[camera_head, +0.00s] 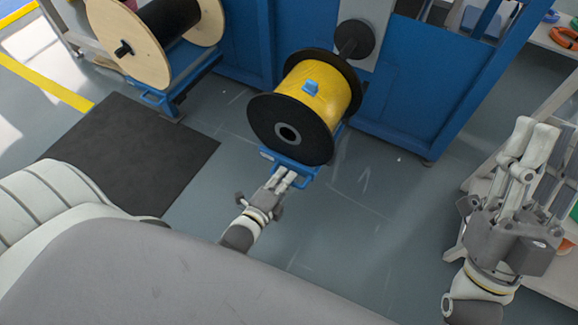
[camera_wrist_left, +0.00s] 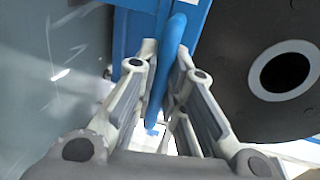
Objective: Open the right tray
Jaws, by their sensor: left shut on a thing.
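The right tray (camera_head: 304,171) is a blue frame under the yellow cable spool (camera_head: 314,92) with black flanges, at the blue machine. My left gripper (camera_head: 284,177) reaches its front edge and is shut on the blue tray handle. In the left wrist view the blue handle bar (camera_wrist_left: 172,60) runs between the two fingers (camera_wrist_left: 163,85), with a black spool flange (camera_wrist_left: 230,45) close on the right. My right gripper (camera_head: 535,140) is raised at the right, well away from the tray; its finger gap is unclear.
A wooden spool (camera_head: 127,40) with dark cable sits on another blue tray (camera_head: 165,95) at the upper left. A dark mat (camera_head: 130,150) lies on the floor before it. Shelves (camera_head: 545,90) stand at the right. Grey floor (camera_head: 345,215) around the right tray is clear.

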